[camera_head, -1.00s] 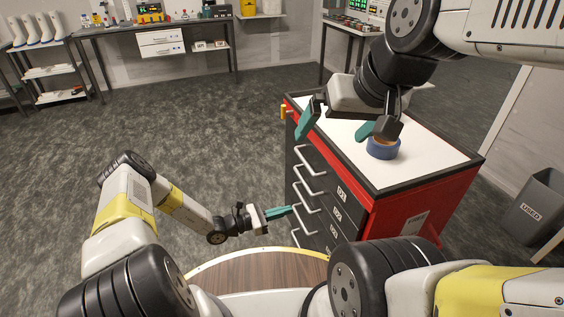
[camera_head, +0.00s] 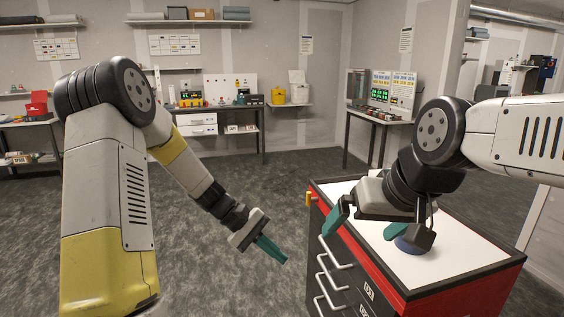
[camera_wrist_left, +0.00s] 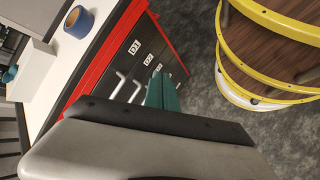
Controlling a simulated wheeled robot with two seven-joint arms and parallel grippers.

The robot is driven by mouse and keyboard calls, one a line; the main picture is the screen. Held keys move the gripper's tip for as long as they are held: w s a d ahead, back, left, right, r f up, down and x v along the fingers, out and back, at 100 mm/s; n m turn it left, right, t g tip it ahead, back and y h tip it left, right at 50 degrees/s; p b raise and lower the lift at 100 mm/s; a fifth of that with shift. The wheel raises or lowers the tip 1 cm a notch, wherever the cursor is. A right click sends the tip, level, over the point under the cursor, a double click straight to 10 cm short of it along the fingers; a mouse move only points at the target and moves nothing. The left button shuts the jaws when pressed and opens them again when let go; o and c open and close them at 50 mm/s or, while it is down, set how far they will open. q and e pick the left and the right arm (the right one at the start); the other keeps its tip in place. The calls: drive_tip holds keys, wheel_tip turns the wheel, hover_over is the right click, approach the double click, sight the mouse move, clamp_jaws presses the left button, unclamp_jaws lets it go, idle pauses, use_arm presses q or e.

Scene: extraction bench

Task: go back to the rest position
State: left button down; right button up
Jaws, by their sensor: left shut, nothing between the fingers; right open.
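My left gripper (camera_head: 271,250) hangs in the open at the left of the red drawer cabinet, with its green fingers shut and nothing between them. In the left wrist view its fingers (camera_wrist_left: 161,92) point toward the cabinet's drawer fronts. My right gripper (camera_head: 368,224) is open above the cabinet top, its green fingers spread apart. A blue ring-shaped roll (camera_head: 410,246) sits on the white top, partly hidden behind the right gripper's near finger; I cannot tell whether they touch.
The red cabinet (camera_head: 470,291) has a white top and dark drawers with bar handles. A blue roll (camera_wrist_left: 79,22) also shows in the left wrist view. Grey floor between is clear.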

use_arm(q)
drive_tip(key=s+a+r+m+t+y, duration=0.3)
drive_tip(key=s+a+r, duration=0.3)
drive_tip(key=s+r, duration=0.2)
drive_tip(key=s+a+r+m+t+y, duration=0.3)
drive_tip(key=s+a+r, duration=0.4)
drive_tip(key=r, duration=0.5)
drive_tip(key=shift+s+m+t+y, duration=0.4)
drive_tip(key=shift+s+t+y, duration=0.2)
drive_tip(key=shift+s+t, duration=0.45)
drive_tip(key=shift+w, duration=0.1)
